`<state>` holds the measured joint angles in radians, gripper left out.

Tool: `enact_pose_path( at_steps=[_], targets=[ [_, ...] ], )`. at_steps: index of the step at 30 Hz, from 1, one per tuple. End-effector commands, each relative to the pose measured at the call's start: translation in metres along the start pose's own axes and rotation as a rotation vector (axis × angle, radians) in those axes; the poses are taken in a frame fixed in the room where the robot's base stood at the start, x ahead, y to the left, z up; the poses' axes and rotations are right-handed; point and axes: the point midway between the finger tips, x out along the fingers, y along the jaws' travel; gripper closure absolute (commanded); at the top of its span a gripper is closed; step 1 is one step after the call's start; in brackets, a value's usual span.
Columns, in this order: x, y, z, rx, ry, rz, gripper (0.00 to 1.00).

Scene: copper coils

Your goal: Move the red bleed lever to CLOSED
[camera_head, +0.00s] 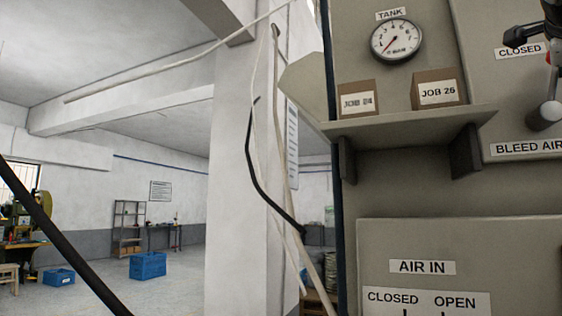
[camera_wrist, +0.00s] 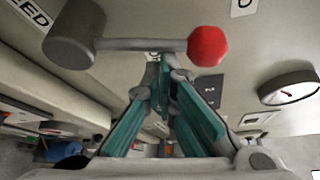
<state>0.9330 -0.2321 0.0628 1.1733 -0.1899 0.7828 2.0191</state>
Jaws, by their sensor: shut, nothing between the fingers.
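The red bleed lever's knob (camera_wrist: 207,46) shows in the wrist view at the end of a grey rod, with its round grey hub (camera_wrist: 72,40) at the left. In the head view the hub (camera_head: 546,114) is at the right edge, with the rod pointing up to the red knob, mostly hidden by my gripper (camera_head: 515,38). A CLOSED label (camera_head: 507,53) lies left of the knob, and a BLEED AIR label (camera_head: 528,147) below the hub. In the wrist view my gripper (camera_wrist: 166,64) is shut and empty, its tips close to the rod; I cannot tell whether they touch.
A tank gauge (camera_head: 397,40) is left of the lever panel. Below it a shelf (camera_head: 400,125) juts out, holding a JOB 24 box (camera_head: 358,100) and a JOB 26 box (camera_head: 437,90). An AIR IN panel (camera_head: 470,255) is lower down. Open floor lies far left.

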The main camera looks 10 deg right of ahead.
Motion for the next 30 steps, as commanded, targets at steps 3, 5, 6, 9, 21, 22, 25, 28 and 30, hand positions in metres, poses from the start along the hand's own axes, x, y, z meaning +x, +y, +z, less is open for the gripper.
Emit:
enact_pose_path(
  at_steps=[3, 5, 6, 9, 21, 22, 25, 28, 30],
  targets=[
    [-0.002, 0.003, 0.008, -0.085, -0.002, -0.045, 1.00],
    [-0.003, 0.002, 0.011, -0.124, -0.002, -0.065, 1.00],
    [-0.004, 0.002, 0.012, -0.148, -0.001, -0.077, 1.00],
    [-0.006, 0.001, 0.016, -0.202, -0.002, -0.106, 1.00],
    [-0.012, -0.002, 0.023, -0.315, 0.000, -0.163, 1.00],
    [-0.012, -0.002, 0.024, -0.318, 0.000, -0.164, 1.00],
    [-0.012, -0.002, 0.024, -0.322, -0.001, -0.167, 1.00],
    [-0.012, -0.003, 0.024, -0.323, -0.002, -0.167, 1.00],
    [-0.012, -0.003, 0.025, -0.323, -0.002, -0.167, 1.00]
  ],
)
